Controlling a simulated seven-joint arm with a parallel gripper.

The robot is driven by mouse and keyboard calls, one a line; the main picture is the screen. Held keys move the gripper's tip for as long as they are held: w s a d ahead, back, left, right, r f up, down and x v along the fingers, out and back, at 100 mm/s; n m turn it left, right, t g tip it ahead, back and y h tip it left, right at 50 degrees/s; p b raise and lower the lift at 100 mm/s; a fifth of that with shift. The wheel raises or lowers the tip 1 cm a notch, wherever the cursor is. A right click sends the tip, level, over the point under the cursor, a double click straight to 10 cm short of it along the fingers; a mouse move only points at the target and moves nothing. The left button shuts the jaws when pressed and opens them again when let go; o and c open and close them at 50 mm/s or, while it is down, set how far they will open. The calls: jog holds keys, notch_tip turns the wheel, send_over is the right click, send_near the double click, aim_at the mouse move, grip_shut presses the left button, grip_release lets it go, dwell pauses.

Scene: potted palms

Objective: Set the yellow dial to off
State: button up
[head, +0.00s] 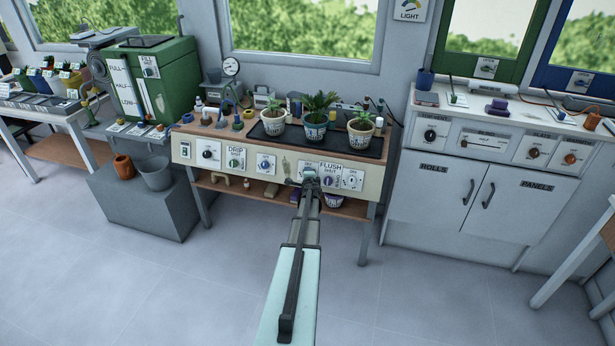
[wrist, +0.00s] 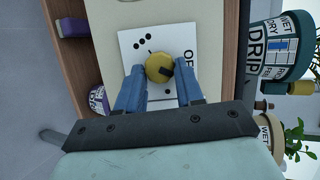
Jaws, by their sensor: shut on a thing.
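The yellow dial (wrist: 157,66) sits on a white plate (wrist: 135,42) on the front of the potting bench, in the wrist view. My gripper (wrist: 161,76) has its two blue fingers on either side of the dial and is shut on it. In the head view my gripper (head: 310,182) reaches the bench front near the "FLUSH" label and hides the dial.
The bench front (head: 377,182) carries other dials and labels close on both sides. A shelf with pots lies below. A white cabinet (head: 445,195) stands right; the floor in front is clear.

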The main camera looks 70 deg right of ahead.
jog(key=o, duration=1)
jog(key=shift+o, duration=0.2)
jog(key=shift+a, duration=0.1)
jog(key=v, duration=1.3)
jog(key=shift+a, duration=0.3)
jog(key=shift+s+r, duration=0.1)
